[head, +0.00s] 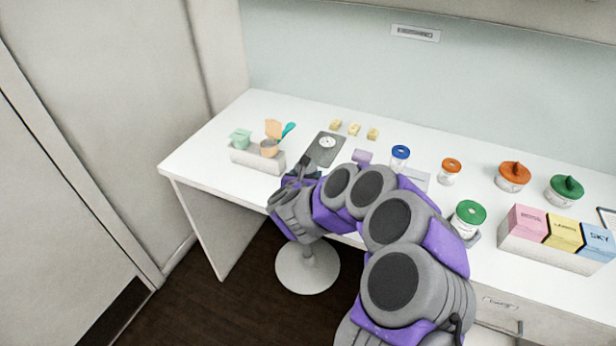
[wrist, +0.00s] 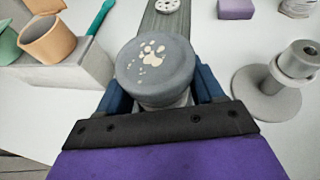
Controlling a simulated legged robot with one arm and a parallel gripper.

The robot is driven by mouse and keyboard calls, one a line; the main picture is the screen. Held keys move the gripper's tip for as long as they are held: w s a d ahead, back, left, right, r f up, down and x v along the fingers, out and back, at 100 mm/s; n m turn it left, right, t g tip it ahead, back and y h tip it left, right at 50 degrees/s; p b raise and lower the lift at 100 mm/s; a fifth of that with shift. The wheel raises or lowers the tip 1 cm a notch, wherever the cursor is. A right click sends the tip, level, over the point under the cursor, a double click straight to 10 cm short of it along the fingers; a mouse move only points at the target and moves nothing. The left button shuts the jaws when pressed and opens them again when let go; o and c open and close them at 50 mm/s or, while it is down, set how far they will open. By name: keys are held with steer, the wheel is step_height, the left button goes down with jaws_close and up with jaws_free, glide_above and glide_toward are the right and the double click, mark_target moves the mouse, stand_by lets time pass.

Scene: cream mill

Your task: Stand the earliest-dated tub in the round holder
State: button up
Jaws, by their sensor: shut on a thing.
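My gripper (wrist: 165,92) is shut on a tub with a grey lid (wrist: 155,65) bearing a cream paw print. The lid faces the wrist camera; the tub's body is mostly hidden below it. In the head view my gripper (head: 300,172) is over the table's front left part, and the held tub cannot be made out. Other tubs have a blue lid (head: 400,152), an orange lid (head: 452,164) and a green lid (head: 470,211). No date is readable. A grey stand with a round base (wrist: 268,92) is right of my gripper; I cannot tell whether it is the round holder.
A grey caddy (head: 258,160) with cups and a teal utensil is to the left. A dark plate (head: 325,150) with a white disc lies behind my gripper. A lilac block (wrist: 235,9) is nearby. Knobbed-lid jars (head: 513,174) and a box of coloured packets (head: 552,250) are at right.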

steer(key=shift+a+f, duration=0.15)
steer(key=shift+a, duration=1.15)
steer(key=shift+d+r, duration=0.15)
steer(key=shift+d, duration=0.85)
steer(key=shift+d+r, duration=0.1)
steer(key=shift+d, duration=0.85)
steer(key=shift+a, duration=0.55)
steer(key=shift+d, duration=0.55)
steer(key=shift+a+f, duration=0.3)
steer(key=shift+a, duration=0.45)
steer(key=shift+f, duration=0.15)
steer(key=shift+a+f, duration=0.15)
steer(key=shift+a, duration=0.1)
steer(key=shift+d+f, duration=0.15)
